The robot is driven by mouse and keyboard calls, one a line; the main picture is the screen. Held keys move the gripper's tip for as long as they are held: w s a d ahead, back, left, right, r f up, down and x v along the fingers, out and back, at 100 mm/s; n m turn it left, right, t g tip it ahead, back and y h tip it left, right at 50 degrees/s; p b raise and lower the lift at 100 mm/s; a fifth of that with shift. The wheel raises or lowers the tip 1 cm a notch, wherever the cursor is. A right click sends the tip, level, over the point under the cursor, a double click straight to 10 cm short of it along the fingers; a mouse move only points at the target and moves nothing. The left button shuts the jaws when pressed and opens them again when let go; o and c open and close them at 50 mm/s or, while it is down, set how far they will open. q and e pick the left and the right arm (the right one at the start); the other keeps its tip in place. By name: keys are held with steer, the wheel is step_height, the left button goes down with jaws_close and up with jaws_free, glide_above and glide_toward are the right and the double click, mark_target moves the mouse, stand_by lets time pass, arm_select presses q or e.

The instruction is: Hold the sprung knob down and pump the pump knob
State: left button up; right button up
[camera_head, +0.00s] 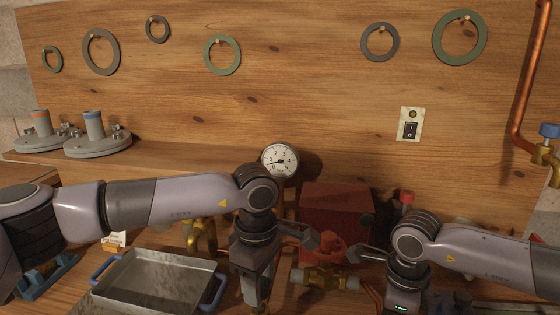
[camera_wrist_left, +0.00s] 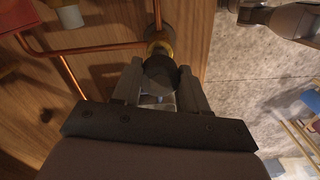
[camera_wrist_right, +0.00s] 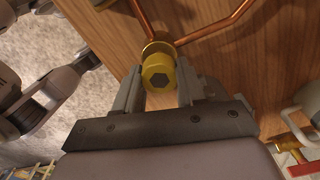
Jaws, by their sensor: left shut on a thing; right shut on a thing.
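In the left wrist view my left gripper (camera_wrist_left: 160,98) is shut on a dark round knob (camera_wrist_left: 159,70) above a brass collar, with a finger on each side. In the head view the left gripper (camera_head: 258,304) points down at the bottom edge, and its knob is hidden. In the right wrist view my right gripper (camera_wrist_right: 159,96) is shut on a yellow knob (camera_wrist_right: 157,72) with a dark hexagonal centre. I cannot tell which knob is sprung and which is the pump knob.
A metal tray (camera_head: 155,284) with blue handles lies left of my left gripper. A red box (camera_head: 335,209) and a brass fitting (camera_head: 323,279) stand between my arms. A dial gauge (camera_head: 280,160) is behind. Copper pipes (camera_wrist_right: 215,28) run by the yellow knob.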

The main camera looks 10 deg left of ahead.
arm_select(q)
steer(key=shift+d+f, duration=0.25)
steer(key=shift+f, duration=0.95)
steer(key=shift+r, duration=1.8)
steer(key=shift+f, duration=1.85)
steer(key=shift+r, duration=1.9)
steer(key=shift+f, duration=0.1)
